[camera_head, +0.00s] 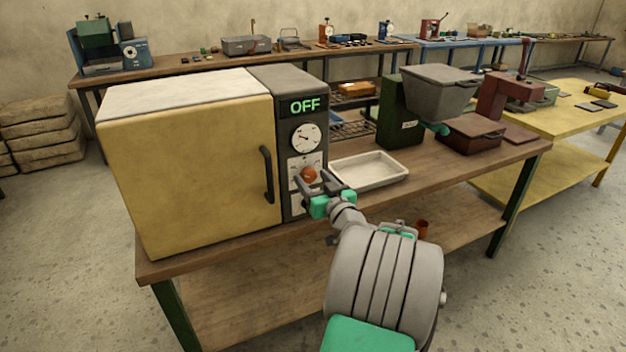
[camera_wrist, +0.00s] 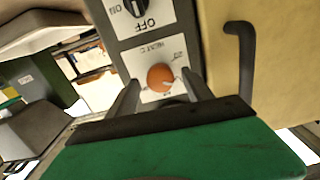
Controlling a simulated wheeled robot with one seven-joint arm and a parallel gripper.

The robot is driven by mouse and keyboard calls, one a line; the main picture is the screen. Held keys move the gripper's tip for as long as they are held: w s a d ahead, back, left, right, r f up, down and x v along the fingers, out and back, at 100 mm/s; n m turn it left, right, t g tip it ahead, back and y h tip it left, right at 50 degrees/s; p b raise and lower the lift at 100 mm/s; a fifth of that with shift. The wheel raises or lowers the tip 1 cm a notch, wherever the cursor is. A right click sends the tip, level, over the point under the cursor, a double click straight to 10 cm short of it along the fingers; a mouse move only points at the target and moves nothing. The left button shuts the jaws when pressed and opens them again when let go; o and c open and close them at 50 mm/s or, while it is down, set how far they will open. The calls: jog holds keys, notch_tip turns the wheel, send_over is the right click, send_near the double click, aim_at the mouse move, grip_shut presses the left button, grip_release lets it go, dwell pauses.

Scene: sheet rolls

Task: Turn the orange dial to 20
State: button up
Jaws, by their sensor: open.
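The orange dial (camera_head: 308,175) sits on the dark control panel of a yellow oven-like machine (camera_head: 190,170). In the wrist view the orange dial (camera_wrist: 161,78) shows on a white plate with small markings, too small to read surely. My gripper (camera_head: 318,180) is right in front of the panel, level with the dial. Its fingers are open, one to each side of the dial in the wrist view, and I cannot tell whether they touch it. A green display (camera_head: 305,106) reads OFF, and a round white gauge (camera_head: 306,137) lies below it.
A black knob (camera_wrist: 138,5) on a plate marked OFF is beside the dial. A dark door handle (camera_head: 267,174) juts out left of the panel. A white tray (camera_head: 369,170) lies to the right on the workbench, with a green grinder (camera_head: 400,115) behind it.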

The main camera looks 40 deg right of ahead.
grip_shut()
dwell(0.6)
